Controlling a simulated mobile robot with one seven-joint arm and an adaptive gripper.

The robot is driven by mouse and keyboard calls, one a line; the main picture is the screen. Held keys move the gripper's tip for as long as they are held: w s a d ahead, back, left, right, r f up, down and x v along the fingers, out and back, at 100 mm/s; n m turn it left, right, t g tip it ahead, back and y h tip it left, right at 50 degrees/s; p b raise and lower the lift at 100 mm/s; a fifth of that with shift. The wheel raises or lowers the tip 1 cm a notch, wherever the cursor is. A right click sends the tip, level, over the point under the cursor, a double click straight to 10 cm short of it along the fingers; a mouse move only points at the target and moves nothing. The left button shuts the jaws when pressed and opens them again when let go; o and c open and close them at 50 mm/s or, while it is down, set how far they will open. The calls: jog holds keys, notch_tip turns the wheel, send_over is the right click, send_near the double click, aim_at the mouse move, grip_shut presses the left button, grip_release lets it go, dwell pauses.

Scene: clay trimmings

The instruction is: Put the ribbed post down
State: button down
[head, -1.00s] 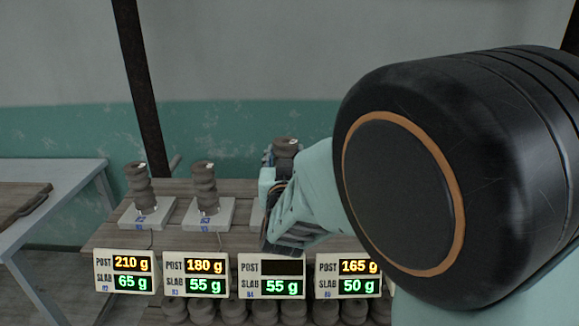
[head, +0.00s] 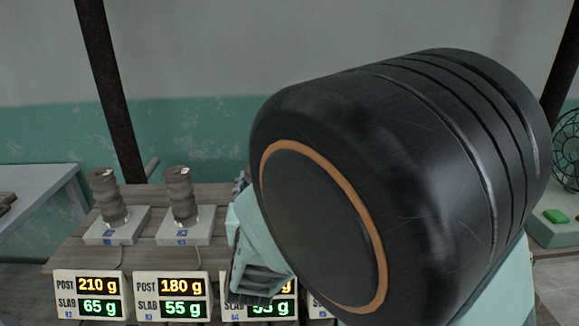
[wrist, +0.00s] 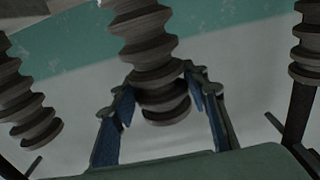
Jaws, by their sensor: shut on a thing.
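In the wrist view my gripper (wrist: 160,98) has its blue-padded fingers on both sides of a grey-brown ribbed post (wrist: 150,45) and is shut on it near the post's end. Two more ribbed posts show there, one at left (wrist: 28,108) and one at right (wrist: 307,45). In the head view two ribbed posts stand upright on pale scale plates, at left (head: 107,200) and beside it (head: 180,197). My arm hides the held post and its plate there, so its contact with the plate cannot be seen.
Display cards stand along the bench's front: 210 g over 65 g (head: 89,296), 180 g over 55 g (head: 172,296), and a third (head: 258,303) partly covered by my arm. A grey table (head: 40,190) is at far left. A green fan (head: 568,150) is at right.

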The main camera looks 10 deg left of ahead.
jog(key=shift+s+r, duration=0.1)
jog(key=shift+f, duration=0.25)
jog(key=c, duration=1.1)
grip_release()
jog(key=shift+c, duration=0.2)
jog(key=shift+r, duration=0.15)
jog(key=shift+s, duration=0.1)
